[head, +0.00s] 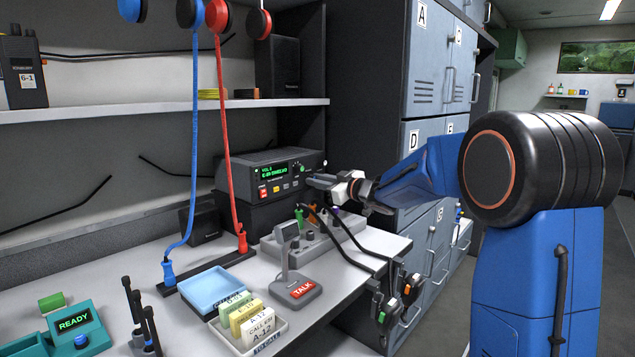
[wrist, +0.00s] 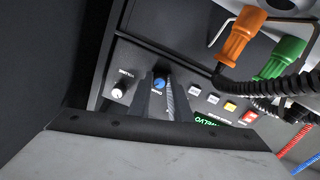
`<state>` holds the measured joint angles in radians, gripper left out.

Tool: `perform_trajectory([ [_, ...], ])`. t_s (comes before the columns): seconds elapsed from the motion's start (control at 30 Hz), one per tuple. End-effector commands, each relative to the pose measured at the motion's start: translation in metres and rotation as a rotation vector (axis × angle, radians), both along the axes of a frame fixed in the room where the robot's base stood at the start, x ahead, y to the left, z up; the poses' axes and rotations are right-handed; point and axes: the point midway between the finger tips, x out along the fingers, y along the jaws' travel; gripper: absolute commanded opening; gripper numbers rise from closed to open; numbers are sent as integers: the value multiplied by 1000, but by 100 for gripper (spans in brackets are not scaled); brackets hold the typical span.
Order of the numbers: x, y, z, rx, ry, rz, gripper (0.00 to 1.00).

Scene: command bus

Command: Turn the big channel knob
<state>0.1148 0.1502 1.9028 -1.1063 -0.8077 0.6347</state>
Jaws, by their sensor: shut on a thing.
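The radio (head: 262,196) is a dark box with a green display, standing on a black unit on the desk. My gripper (head: 317,182) reaches in from the right to the right end of its front panel. In the wrist view the panel appears turned over. There my gripper's two dark fingers (wrist: 165,92) close on the channel knob (wrist: 159,82), which shows a blue face between the tips. A smaller pale volume knob (wrist: 118,93) sits beside it, apart from the fingers. In the head view my gripper mostly hides the channel knob.
A grey panel with coloured plugs (head: 330,238) and black cables lies just below my gripper. In the wrist view, an orange plug (wrist: 238,38) and a green plug (wrist: 280,58) are close by. Tall grey lockers (head: 440,60) stand behind my arm. A TALK microphone (head: 297,288) stands in front.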

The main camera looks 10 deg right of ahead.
Motion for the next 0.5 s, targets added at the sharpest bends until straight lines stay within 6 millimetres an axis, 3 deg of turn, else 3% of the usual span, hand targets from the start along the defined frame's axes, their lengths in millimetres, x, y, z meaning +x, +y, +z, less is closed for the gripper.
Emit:
perform_trajectory([
  [0.5,0,0,-1,307,225,0,0],
])
